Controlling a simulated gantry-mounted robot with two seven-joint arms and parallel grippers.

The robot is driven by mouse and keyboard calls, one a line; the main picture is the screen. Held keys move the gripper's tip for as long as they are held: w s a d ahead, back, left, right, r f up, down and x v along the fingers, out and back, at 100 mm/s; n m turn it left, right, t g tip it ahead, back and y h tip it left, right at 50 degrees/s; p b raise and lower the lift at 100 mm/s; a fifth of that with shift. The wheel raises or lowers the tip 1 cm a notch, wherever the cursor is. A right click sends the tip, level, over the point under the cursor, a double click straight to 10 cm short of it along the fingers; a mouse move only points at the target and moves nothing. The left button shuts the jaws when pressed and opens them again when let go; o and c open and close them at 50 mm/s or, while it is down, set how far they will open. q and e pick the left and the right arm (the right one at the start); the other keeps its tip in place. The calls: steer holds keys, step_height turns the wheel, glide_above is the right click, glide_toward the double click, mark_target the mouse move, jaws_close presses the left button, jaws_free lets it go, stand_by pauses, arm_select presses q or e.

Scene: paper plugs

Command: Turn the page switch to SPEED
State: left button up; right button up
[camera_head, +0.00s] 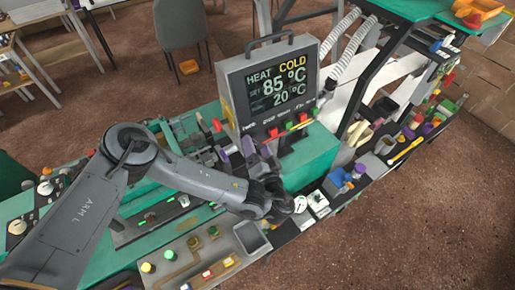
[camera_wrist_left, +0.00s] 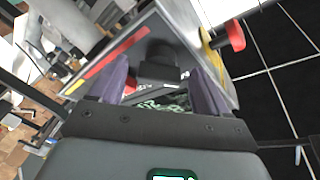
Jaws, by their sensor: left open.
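The grey display box (camera_head: 238,98) stands upright on the green machine, its screen showing HEAT 85 °C and COLD 20 °C. Small red and green controls (camera_head: 288,126) line its lower edge, with labels too small to read. My left gripper (camera_head: 256,147) is just below and in front of the box's lower edge, fingers pointing up at it. In the left wrist view its purple fingers (camera_wrist_left: 163,90) are open, with a dark block-like control (camera_wrist_left: 158,72) between them; I cannot tell if they touch it. I cannot tell which control is the page switch. My right gripper is not in view.
A panel with coloured buttons (camera_head: 193,243) lies in front of my left arm. Bins and small parts (camera_head: 385,145) crowd the bench at right. In the left wrist view a red knob (camera_wrist_left: 235,35) sticks out right of the fingers.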

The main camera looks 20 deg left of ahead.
arm_select(q)
steer(key=c, duration=1)
steer(key=shift+c, duration=0.2)
